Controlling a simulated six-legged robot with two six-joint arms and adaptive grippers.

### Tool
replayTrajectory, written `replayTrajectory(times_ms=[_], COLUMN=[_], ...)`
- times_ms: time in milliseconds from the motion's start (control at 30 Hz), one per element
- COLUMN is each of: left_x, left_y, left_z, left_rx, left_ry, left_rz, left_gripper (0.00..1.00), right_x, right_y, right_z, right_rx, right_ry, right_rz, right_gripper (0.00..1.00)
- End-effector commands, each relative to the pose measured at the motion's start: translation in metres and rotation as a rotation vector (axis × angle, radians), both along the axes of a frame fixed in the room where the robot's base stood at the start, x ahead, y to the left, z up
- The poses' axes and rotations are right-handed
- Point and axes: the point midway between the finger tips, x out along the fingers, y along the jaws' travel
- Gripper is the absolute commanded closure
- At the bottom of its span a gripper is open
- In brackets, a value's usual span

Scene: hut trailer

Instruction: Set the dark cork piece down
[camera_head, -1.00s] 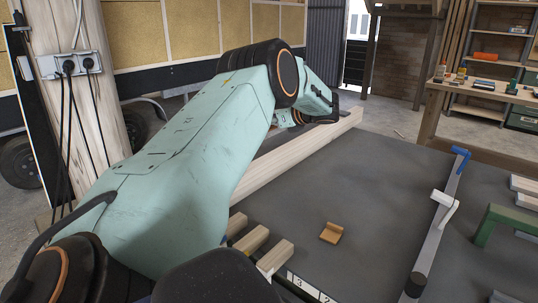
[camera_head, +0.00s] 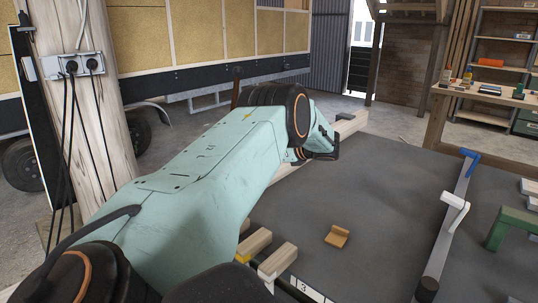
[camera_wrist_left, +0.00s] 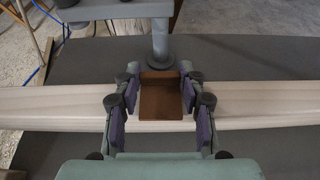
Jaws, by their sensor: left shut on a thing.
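The dark cork piece (camera_wrist_left: 160,97) is a brown, squarish piece in the left wrist view. It sits between the two fingers of my left gripper (camera_wrist_left: 160,105), which is shut on it. It overlaps the pale wooden beam (camera_wrist_left: 255,104) in that view; I cannot tell whether it touches the beam. In the head view my left gripper (camera_head: 324,150) is at the table's far left edge, mostly seen from the side, and the piece is hidden there. My right gripper is not in view.
A lighter brown L-shaped block (camera_head: 337,237) lies on the dark grey table top (camera_head: 385,190). A long bar clamp (camera_head: 446,230) and a green bracket (camera_head: 512,226) stand to the right. Pale wood pieces (camera_head: 277,262) lie at the near left edge. The middle is mostly clear.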

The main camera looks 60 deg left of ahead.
Motion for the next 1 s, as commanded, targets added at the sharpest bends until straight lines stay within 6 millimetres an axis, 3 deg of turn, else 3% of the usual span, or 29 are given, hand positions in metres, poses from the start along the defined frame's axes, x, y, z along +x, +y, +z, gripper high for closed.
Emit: replayTrajectory(times_ms=[233,267,500,833,1000], left_x=[0.001,0.001,0.001,0.001,0.006], left_y=[0.001,0.001,0.001,0.0,-0.018], left_z=[0.0,0.0,0.001,0.003,0.011], left_rx=[0.0,0.0,0.0,0.0,0.0], left_ry=[0.0,-0.001,0.0,-0.001,0.0], left_rz=[0.0,0.0,0.0,0.0,-0.003], left_gripper=[0.74,0.57,0.37,0.37,0.37], right_x=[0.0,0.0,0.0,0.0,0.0], right_y=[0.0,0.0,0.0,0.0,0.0], right_z=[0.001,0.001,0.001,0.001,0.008], right_rx=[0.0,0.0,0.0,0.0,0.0], right_ry=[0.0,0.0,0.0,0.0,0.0], right_rz=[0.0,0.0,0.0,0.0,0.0], right_gripper=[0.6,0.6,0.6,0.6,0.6])
